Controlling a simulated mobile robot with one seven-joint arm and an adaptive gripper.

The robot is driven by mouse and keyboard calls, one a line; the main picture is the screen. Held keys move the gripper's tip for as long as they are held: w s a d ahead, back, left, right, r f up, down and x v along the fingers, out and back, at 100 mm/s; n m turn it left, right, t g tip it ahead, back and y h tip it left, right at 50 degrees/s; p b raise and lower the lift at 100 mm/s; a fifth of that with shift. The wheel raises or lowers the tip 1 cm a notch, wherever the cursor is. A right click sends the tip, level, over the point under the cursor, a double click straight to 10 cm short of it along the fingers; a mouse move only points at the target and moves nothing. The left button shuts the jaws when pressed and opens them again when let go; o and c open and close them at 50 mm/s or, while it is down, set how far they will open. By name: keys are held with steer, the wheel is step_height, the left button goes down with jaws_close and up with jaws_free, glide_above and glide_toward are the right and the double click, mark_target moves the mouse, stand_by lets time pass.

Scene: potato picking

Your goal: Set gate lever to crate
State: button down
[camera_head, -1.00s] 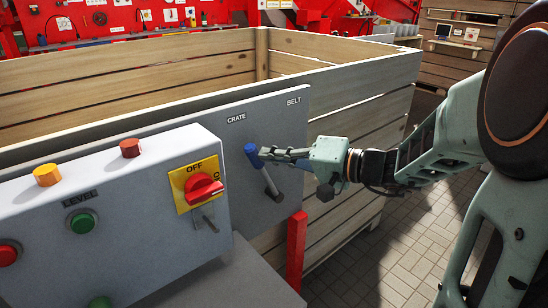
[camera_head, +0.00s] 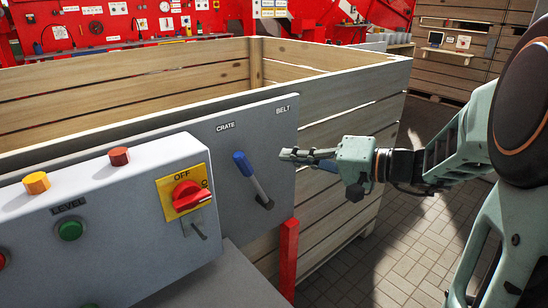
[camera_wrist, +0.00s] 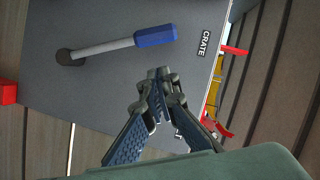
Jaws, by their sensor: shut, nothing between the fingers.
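The gate lever (camera_head: 252,179) has a blue handle and a grey shaft on the grey panel (camera_head: 270,140). It tilts up and to the left from its pivot, with the handle below the CRATE label (camera_head: 226,126). The BELT label (camera_head: 283,110) is farther right. My gripper (camera_head: 282,154) is right of the handle, apart from it, with its fingers shut and empty. In the wrist view the lever (camera_wrist: 120,44) lies beyond the fingertips (camera_wrist: 158,72), its blue end towards the CRATE label (camera_wrist: 204,43).
A control box (camera_head: 110,215) with buttons and a red rotary switch (camera_head: 190,195) on a yellow plate stands at left. A large wooden crate (camera_head: 345,90) is behind the panel. A red post (camera_head: 288,262) stands below the panel. Tiled floor (camera_head: 400,255) is open at right.

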steer(key=v, duration=0.5)
steer(key=shift+s+d, duration=0.2)
steer(key=shift+d, duration=0.15)
steer(key=shift+p, duration=0.35)
